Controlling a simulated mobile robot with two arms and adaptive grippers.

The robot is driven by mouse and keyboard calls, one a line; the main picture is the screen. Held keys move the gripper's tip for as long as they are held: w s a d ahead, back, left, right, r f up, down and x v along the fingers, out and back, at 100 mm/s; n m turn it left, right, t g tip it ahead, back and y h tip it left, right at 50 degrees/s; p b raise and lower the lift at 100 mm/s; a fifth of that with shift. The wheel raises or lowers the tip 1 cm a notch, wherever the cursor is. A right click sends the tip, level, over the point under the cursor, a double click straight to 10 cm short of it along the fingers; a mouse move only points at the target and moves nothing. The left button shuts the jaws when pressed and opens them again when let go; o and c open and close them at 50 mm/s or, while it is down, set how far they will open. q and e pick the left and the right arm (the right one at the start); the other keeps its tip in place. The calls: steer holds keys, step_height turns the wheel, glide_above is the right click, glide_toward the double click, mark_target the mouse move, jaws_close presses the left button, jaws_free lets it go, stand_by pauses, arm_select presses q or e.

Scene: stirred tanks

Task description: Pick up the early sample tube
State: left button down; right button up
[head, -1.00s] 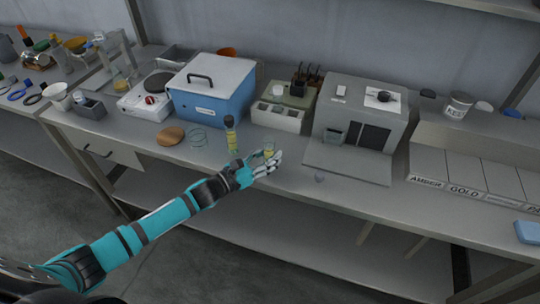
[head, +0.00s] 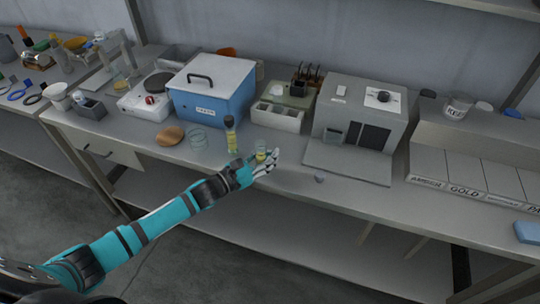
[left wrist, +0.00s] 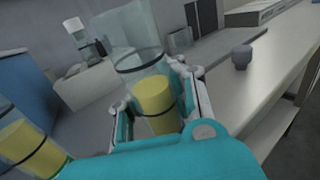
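A clear glass tube with yellow contents and a dark ring (left wrist: 155,95) stands between the two fingers of my left gripper (left wrist: 160,108). The fingers lie close against both sides of it and look shut on it. In the head view this tube (head: 261,153) is at the fingers of my left gripper (head: 266,163), low over the bench front. Its base is hidden. A second tube with yellow contents and a dark top (head: 231,138) stands just left of it; it also shows in the left wrist view (left wrist: 27,147). I cannot read which tube is the early one. My right gripper is out of view.
A white rack (head: 278,118) and a grey machine (head: 361,115) stand behind. A blue box (head: 210,92), clear glass dish (head: 198,138) and brown disc (head: 170,136) are left. A small grey knob-like piece (head: 320,178) sits right. The bench front (head: 283,186) is mostly clear.

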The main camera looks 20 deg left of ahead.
arm_select(q)
steer(key=shift+r, duration=0.55)
step_height(320, 180, up, 2)
steer(key=shift+r+b, duration=0.2)
steer(key=shift+b, duration=0.25)
steer(key=s+d+r+b, duration=0.1)
steer(key=s+d+b, duration=0.2)
steer(key=s, duration=1.2)
steer(key=shift+s+r, duration=0.2)
steer(key=shift+s, duration=0.15)
